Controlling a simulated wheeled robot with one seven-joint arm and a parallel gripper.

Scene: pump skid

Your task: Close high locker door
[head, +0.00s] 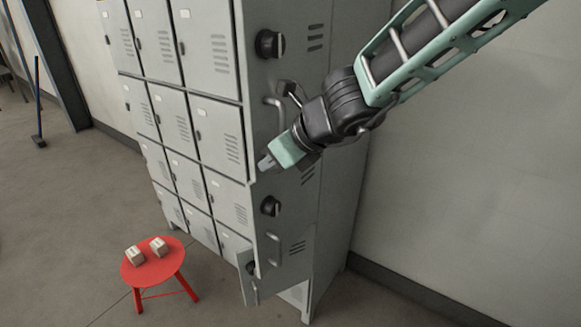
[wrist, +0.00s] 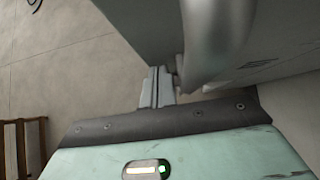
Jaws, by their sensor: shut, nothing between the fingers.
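The high locker door (head: 288,75) is a grey panel with vent slots, a black knob and a bar handle (head: 274,112), at the upper middle of the head view. Whether it stands ajar or flush I cannot tell. My gripper (head: 264,164) is shut and empty, just below the handle near the door's lower left edge. In the wrist view the shut fingers (wrist: 158,87) are beside a grey door panel (wrist: 135,25), with the rounded handle (wrist: 205,45) close on the right. Contact cannot be made out. My arm hides part of the door's lower right.
A middle door (head: 290,225) with a knob is below, and a low door (head: 250,280) stands swung out. Smaller lockers (head: 165,110) line the left. A red stool (head: 150,268) with two pale blocks stands on the floor. A wall is at right.

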